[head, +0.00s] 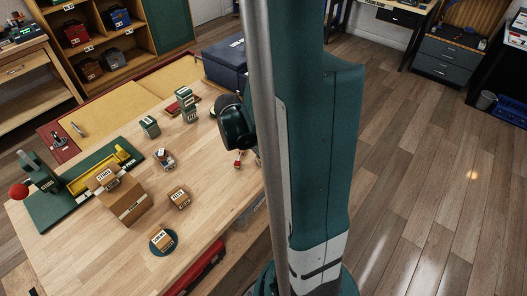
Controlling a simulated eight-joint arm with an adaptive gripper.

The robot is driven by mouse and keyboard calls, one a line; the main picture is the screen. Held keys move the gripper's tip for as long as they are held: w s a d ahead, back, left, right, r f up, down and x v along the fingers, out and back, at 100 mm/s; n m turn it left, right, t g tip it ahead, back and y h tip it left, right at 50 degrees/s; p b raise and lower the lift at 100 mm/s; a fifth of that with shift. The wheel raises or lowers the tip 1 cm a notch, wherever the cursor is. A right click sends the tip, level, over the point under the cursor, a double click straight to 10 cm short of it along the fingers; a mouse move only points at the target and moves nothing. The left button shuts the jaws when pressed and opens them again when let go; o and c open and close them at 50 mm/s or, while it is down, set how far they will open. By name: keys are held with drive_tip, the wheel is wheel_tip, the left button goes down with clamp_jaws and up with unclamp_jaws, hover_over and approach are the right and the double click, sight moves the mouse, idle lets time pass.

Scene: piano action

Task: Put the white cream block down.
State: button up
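I cannot make out the white cream block in the head view. My own green arm and a grey pole cover the right part of the workbench (205,215). A dark rounded joint of my arm reaches out to the left over the bench. My gripper's fingers do not show; they are hidden or out of the picture. Whether the block is held or lies on the bench cannot be seen.
Labelled cardboard boxes (128,203) (179,198) stand on the bench. A box sits on a round green pad (161,242). Green blocks (187,105) (149,126) stand farther back. The front right bench top is clear.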

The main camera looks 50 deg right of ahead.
drive_tip(key=shift+f, duration=0.1)
drive_tip(key=o, duration=0.5)
drive_tip(key=shift+f, duration=0.1)
drive_tip(key=o, duration=0.4)
drive_tip(key=shift+r, duration=0.3)
drive_tip(key=shift+p+v, duration=1.3)
drive_tip(key=shift+v, duration=4.65)
drive_tip(key=shift+a, duration=0.1)
